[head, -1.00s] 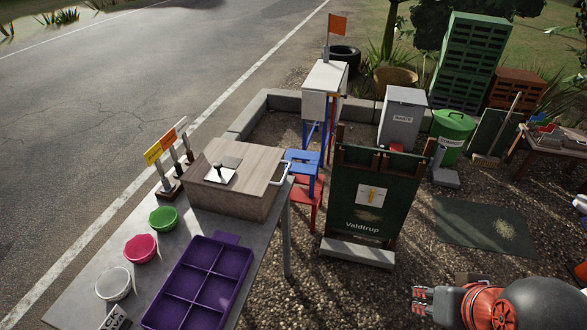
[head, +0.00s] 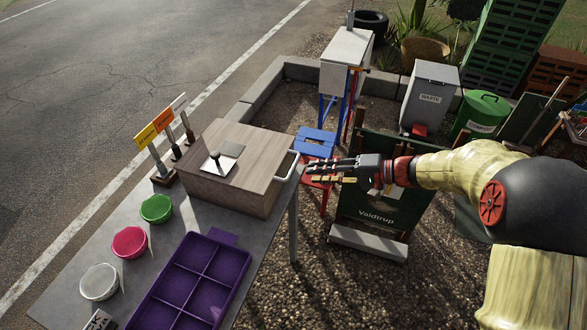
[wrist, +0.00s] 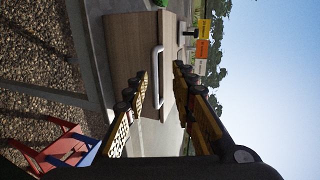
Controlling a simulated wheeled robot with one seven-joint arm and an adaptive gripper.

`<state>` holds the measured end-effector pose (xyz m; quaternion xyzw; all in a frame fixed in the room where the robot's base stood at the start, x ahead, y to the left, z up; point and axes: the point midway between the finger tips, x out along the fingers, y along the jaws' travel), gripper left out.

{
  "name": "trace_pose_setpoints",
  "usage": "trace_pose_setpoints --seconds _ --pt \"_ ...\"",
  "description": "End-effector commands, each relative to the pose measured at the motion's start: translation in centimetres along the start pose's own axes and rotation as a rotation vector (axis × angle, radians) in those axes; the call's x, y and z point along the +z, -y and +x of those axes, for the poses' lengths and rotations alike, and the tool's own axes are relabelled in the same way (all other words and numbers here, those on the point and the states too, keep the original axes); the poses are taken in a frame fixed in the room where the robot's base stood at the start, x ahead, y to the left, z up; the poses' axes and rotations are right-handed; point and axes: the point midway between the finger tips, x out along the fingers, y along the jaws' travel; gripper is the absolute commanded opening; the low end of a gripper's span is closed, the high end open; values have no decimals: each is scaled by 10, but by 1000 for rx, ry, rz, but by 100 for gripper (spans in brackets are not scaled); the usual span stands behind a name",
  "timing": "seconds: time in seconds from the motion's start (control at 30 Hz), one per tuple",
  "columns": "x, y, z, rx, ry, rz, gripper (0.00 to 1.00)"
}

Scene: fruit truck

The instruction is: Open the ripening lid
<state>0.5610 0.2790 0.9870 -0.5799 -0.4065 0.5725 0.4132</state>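The ripening box (head: 235,190) is a wooden box on the grey table, its flat lid (head: 250,150) lying shut on top. A black knob on a pale plate sits on the lid. A white bar handle (head: 292,166) sticks out from its right edge. My gripper (head: 310,170) is open and empty, just right of the handle in the head view. In the wrist view the box (wrist: 130,45) is ahead, and the handle (wrist: 161,80) shows between the two spread fingers (wrist: 162,72). I cannot tell whether the fingertips reach around it.
A purple divided tray (head: 200,275) and green, pink and white bowls (head: 130,242) stand on the table (head: 75,265). Small signs (head: 160,125) stand behind. A blue step stool (head: 315,140) and a dark sign board (head: 360,205) are close beyond and beneath my arm.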

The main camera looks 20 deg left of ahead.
Motion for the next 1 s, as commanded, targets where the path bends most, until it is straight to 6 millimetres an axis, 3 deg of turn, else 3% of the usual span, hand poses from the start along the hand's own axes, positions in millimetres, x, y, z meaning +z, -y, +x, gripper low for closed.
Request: trace_pose_setpoints --seconds 0.1,0.23,0.7,1.0 --pt "-22 -17 15 -81 -34 16 26" --pt "-34 -23 22 -121 -57 18 26" --pt "-39 -16 84 -128 -60 18 26" --pt "-40 -13 99 -127 -62 19 26"
